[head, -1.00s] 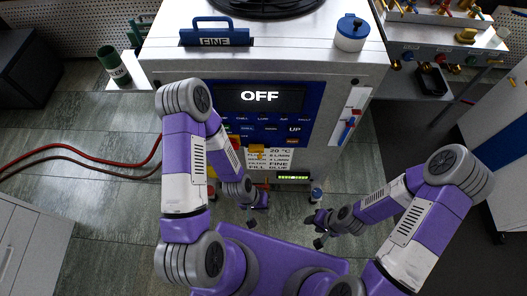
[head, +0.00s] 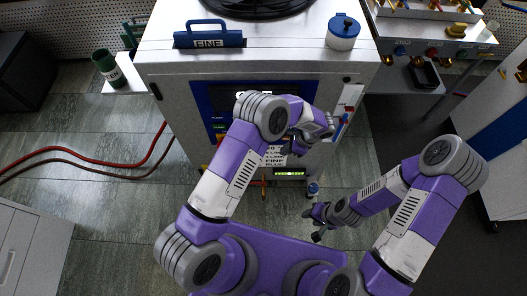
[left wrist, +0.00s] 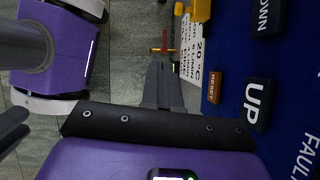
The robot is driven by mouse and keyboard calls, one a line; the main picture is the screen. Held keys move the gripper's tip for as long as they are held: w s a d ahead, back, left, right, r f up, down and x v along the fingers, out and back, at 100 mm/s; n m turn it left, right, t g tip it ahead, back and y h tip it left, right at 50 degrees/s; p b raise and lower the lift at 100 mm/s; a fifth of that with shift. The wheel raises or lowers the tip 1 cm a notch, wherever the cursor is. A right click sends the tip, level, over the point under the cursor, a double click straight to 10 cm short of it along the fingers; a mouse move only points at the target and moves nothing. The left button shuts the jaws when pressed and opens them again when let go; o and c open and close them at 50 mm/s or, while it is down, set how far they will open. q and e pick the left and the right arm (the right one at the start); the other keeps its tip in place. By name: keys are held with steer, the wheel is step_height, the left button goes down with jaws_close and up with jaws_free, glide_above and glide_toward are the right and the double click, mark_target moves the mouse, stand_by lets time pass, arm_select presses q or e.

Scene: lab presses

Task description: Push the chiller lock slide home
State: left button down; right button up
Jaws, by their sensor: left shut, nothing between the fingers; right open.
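The chiller (head: 170,100) is a white cabinet with a blue front panel (head: 205,97), partly hidden behind my left arm. A pale strip with red and blue parts (head: 347,112) is at the panel's right; I cannot tell whether it is the lock slide. My left gripper (head: 298,148) is in front of the chiller's lower front, shut and empty. In the left wrist view its fingers (left wrist: 160,78) point toward a small brass-and-red fitting (left wrist: 163,50); contact cannot be told. My right gripper (head: 314,223) is open and empty, low in front of the chiller.
The left wrist view shows an UP button (left wrist: 257,102), a RESET button (left wrist: 215,88) and a yellow part (left wrist: 200,10). A blue-lidded jar (head: 342,34) and a FINE block (head: 208,40) stand on the chiller. Red hoses (head: 90,165) lie on the floor at left.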

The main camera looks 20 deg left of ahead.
arm_select(q)
steer(key=shift+w+r+m+t+y, duration=0.3)
steer(key=shift+w+r+y, duration=0.2)
steer(key=shift+w+r, duration=0.35)
steer(key=shift+s, duration=0.1)
steer(key=a+r+b+x, duration=0.1)
steer(key=b+x, duration=0.1)
steer(key=x, duration=1.1)
steer(key=shift+a, duration=0.45)
steer(key=shift+s+a+f, duration=0.1)
steer(key=shift+s, duration=0.05)
